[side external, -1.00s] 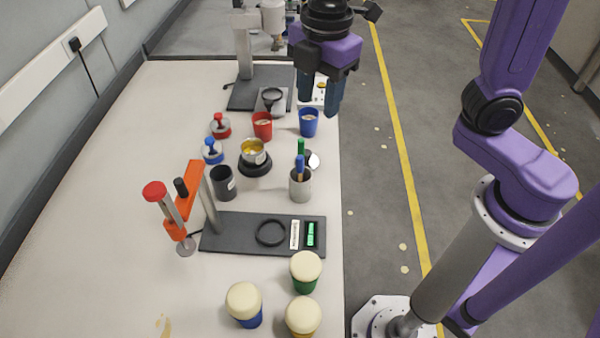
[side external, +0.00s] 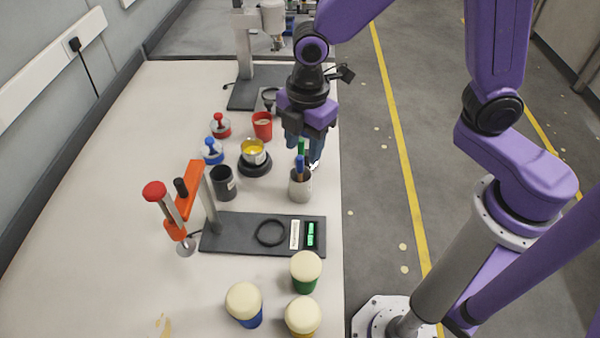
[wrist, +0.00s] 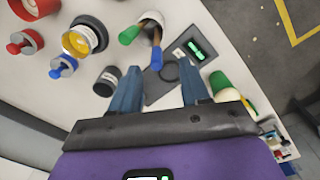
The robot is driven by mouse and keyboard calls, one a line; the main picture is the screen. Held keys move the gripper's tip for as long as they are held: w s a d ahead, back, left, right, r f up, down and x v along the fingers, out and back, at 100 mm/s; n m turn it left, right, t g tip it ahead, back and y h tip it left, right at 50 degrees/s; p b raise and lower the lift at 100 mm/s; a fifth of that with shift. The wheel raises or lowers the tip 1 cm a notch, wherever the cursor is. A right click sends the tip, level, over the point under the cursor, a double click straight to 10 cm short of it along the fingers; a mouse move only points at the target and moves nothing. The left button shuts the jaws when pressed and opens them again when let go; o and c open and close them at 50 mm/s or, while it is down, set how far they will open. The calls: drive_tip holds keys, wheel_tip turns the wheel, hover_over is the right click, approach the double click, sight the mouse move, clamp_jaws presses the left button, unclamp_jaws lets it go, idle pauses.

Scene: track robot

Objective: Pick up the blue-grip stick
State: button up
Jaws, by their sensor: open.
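The blue-grip stick (side external: 299,166) stands in a light grey cup (side external: 300,188) near the table's right edge. In the wrist view its blue grip (wrist: 156,58) points toward my gripper, near the gap between the fingers. A green-grip stick (side external: 302,147) leans in the same cup; its grip (wrist: 129,35) lies left of the blue one in the wrist view. My gripper (side external: 304,150) points down just above and behind the cup, fingers apart and empty. Both fingers also show in the wrist view (wrist: 160,82), one each side of the blue grip's line, not closed on it.
A dark cup (side external: 224,184), a yellow-filled pot (side external: 253,152) and a red cup (side external: 263,125) stand left of the gripper. Cream-lidded jars (side external: 305,268) stand nearer. The table's lower left is mostly clear.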

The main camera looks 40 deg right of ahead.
sight(300, 156)
drive_tip(key=shift+w+a+f, duration=0.1)
drive_tip(key=shift+w+f, duration=0.1)
drive_tip(key=shift+f, duration=1.2)
drive_tip(key=shift+w+f, duration=0.2)
drive_tip(key=shift+f, duration=1.15)
clamp_jaws()
